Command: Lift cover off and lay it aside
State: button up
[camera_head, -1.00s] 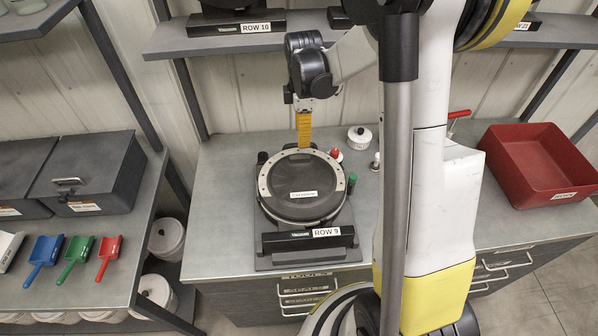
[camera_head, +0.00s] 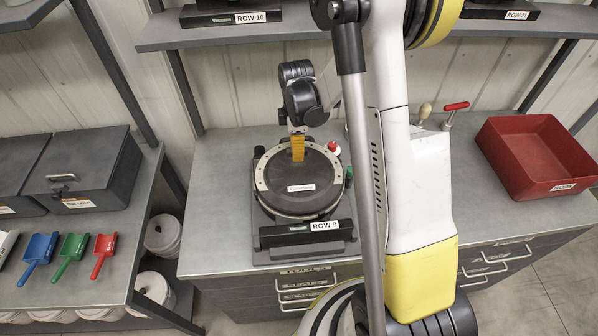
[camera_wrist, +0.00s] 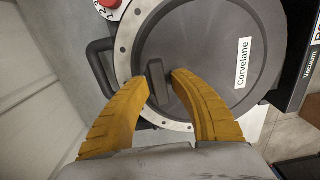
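The seed meter's round dark cover (camera_head: 312,172), with a light ring around it and a white label, lies on the meter on its base plate (camera_head: 270,254). In the wrist view the cover (camera_wrist: 215,50) has a short dark handle (camera_wrist: 158,82) standing on it. My gripper (camera_head: 298,158) is over the far part of the cover, pointing down. In the wrist view its yellow fingers (camera_wrist: 159,80) are spread on both sides of the handle, the right one very near it. I cannot tell whether either touches it.
A black ROW 9 bar (camera_head: 300,230) stands at the meter's front. A red knob (camera_head: 333,146) and a green knob (camera_head: 349,173) are at its right. The bench (camera_head: 220,170) is clear at left. A red bin (camera_head: 540,158) stands at the right.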

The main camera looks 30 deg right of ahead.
grip_shut()
notch_tip(320, 180, up, 10)
jog(key=shift+r+p, duration=0.1)
jog(key=shift+p, duration=0.65)
